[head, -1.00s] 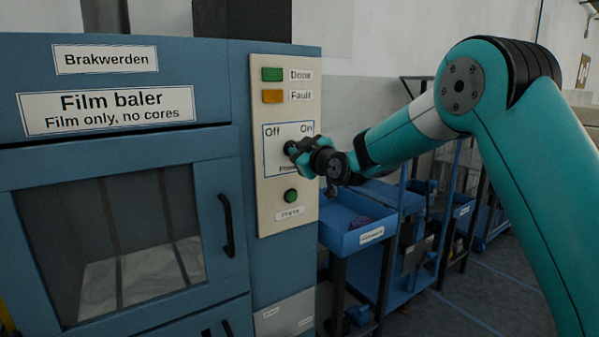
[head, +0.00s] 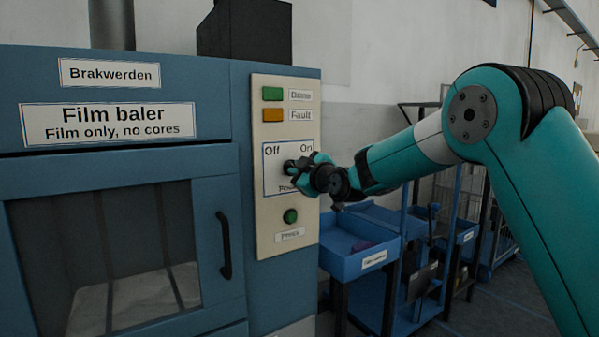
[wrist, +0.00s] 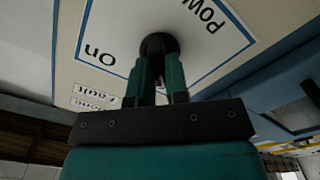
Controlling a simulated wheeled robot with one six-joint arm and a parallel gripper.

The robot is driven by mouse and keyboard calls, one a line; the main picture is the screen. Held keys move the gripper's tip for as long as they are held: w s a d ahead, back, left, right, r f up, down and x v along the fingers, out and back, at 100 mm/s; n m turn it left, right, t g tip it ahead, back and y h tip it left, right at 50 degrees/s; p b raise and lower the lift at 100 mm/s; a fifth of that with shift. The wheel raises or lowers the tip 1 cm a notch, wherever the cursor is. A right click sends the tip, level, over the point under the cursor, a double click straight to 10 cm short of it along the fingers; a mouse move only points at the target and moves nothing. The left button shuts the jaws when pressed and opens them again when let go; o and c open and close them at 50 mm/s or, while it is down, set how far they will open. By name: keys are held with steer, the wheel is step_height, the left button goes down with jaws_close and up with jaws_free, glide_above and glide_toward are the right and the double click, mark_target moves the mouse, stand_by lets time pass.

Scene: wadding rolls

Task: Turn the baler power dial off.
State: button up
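The film baler's control panel (head: 271,232) is cream, with a framed dial field marked "Off" at left and "On" at right. The black power dial (head: 289,167) sits in that field, mostly covered by my gripper (head: 298,166) in the head view. In the wrist view the round dial (wrist: 158,43) lies at the tips of my gripper's teal fingers (wrist: 160,72). The fingers are close together, one on each side of the dial's narrow dark grip. Which way the dial points is hidden.
A green lamp (head: 272,93) and an orange lamp (head: 273,115) sit above the dial field, labelled "Done" and "Fault". A green button (head: 290,216) is below. The baler door handle (head: 224,245) stands out at left. A blue tray cart (head: 360,262) stands right of the baler.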

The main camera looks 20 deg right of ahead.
steer(key=o, duration=0.4)
steer(key=shift+o, duration=0.2)
steer(key=b+v, duration=0.2)
steer(key=v, duration=1.5)
steer(key=shift+s+b, duration=0.2)
steer(key=shift+b, duration=0.2)
